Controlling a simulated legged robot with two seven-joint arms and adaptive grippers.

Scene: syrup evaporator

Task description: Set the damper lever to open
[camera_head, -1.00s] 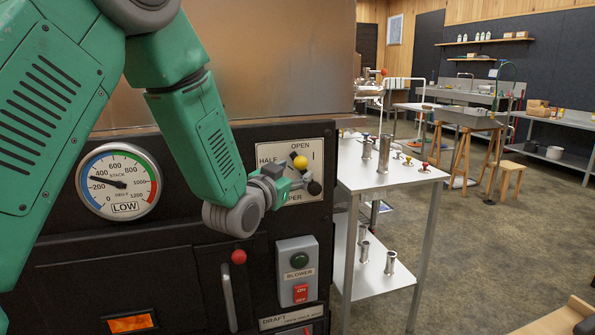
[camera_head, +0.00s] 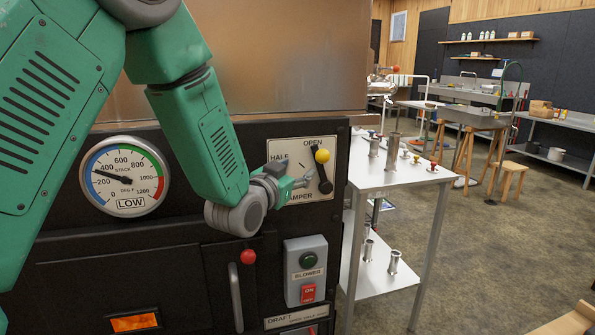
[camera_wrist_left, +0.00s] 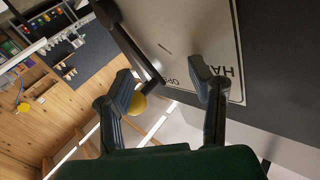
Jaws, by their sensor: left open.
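The damper plate (camera_head: 290,153) is a pale panel on the black evaporator front, with OPEN at its top and HALF at its left. Its black lever (camera_head: 325,178) with a yellow knob (camera_head: 322,156) stands nearly upright, leaning slightly left, its top close beside the word OPEN. My left gripper (camera_head: 300,184) is open, at the plate just left of the lever. In the left wrist view the gripper (camera_wrist_left: 168,86) has its fingers apart; the yellow knob (camera_wrist_left: 139,104) shows partly behind the left finger. I cannot tell whether they touch.
A stack gauge (camera_head: 125,177) is on the left of the front. Below the plate are a blower switch box (camera_head: 306,270) and a red-knobbed handle (camera_head: 248,257). A metal table (camera_head: 375,176) with several cups stands close to the right. Open floor lies beyond.

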